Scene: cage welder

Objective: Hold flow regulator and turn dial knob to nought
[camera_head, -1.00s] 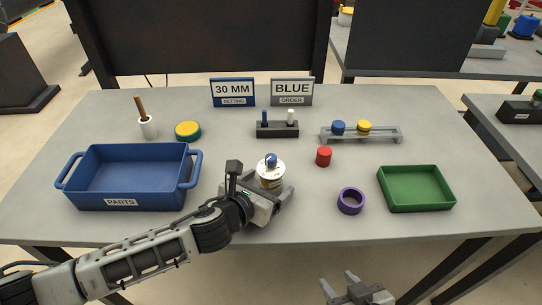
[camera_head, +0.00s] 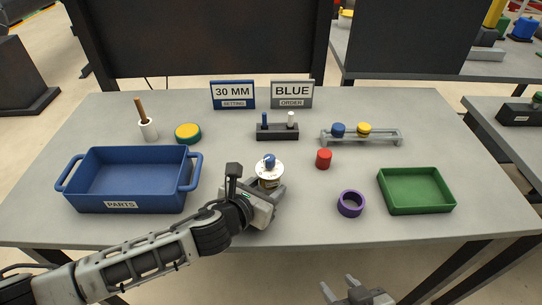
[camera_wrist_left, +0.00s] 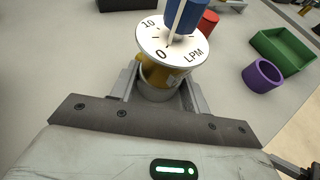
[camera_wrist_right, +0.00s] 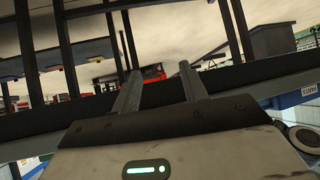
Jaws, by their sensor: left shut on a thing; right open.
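The flow regulator (camera_head: 269,180) stands upright on the table, in front of the middle. It has a brass body and a white dial plate (camera_wrist_left: 172,42) marked 0, 10 and LPM. The blue dial knob (camera_wrist_left: 186,14) sits on top, partly cut off in the left wrist view; it also shows in the head view (camera_head: 269,160). The knob's white line appears to run toward the 0 side. My left gripper (camera_wrist_left: 160,88) is shut around the regulator's body, below the dial. My right gripper (camera_head: 340,286) is open and empty, in front of and below the table's front edge.
A blue parts bin (camera_head: 130,206) is at left, a green tray (camera_head: 416,208) at right. A small black rack (camera_head: 277,131) and grey rail (camera_head: 360,140) stand behind.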

